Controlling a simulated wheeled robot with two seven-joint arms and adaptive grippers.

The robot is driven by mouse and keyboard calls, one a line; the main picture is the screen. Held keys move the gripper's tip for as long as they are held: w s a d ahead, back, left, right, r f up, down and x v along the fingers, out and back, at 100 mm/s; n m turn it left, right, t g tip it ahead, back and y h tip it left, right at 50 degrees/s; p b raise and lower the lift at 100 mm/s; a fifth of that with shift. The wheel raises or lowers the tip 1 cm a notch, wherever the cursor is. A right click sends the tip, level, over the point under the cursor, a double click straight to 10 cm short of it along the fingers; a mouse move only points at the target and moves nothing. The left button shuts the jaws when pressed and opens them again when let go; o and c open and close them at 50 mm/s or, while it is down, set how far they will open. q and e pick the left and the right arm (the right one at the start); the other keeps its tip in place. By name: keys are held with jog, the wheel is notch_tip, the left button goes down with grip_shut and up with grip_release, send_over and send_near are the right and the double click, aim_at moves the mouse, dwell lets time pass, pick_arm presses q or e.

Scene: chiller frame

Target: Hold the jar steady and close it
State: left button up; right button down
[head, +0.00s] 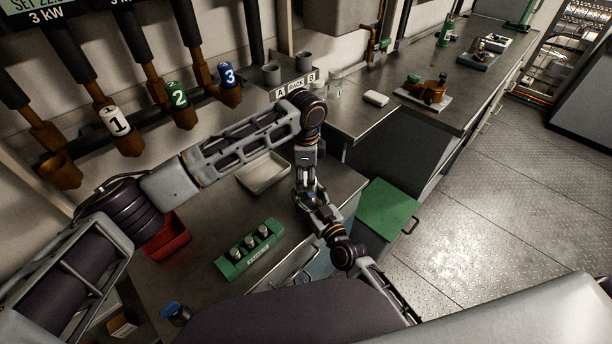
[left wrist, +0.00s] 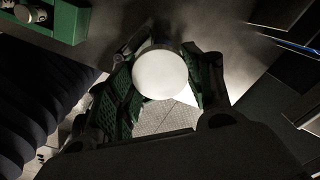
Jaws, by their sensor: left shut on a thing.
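My left gripper (head: 308,190) reaches down over the front counter in the head view. In the left wrist view its green-padded fingers (left wrist: 160,90) are shut on a round thing with a white disc-shaped face (left wrist: 160,73), which I take to be the jar or its lid. My right gripper (head: 322,208) comes up from below right and meets the left gripper's tips. The two overlap there, so the jar is mostly hidden in the head view. I cannot tell whether the right fingers are closed, or whether the lid is seated.
A green rack (head: 232,268) with several small capped pieces stands on the counter. A red bin (head: 167,240), a pale tray (head: 266,174) and a blue-topped item (head: 175,312) are nearby. A green panel (head: 392,207) lies right of the grippers.

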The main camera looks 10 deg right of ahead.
pick_arm(q)
jog(key=shift+m, duration=0.7)
jog(key=o, duration=1.2)
jog(key=shift+r, duration=6)
pick_arm(e)
jog(key=shift+c, duration=2)
grip_release()
jog(key=shift+s, duration=0.1)
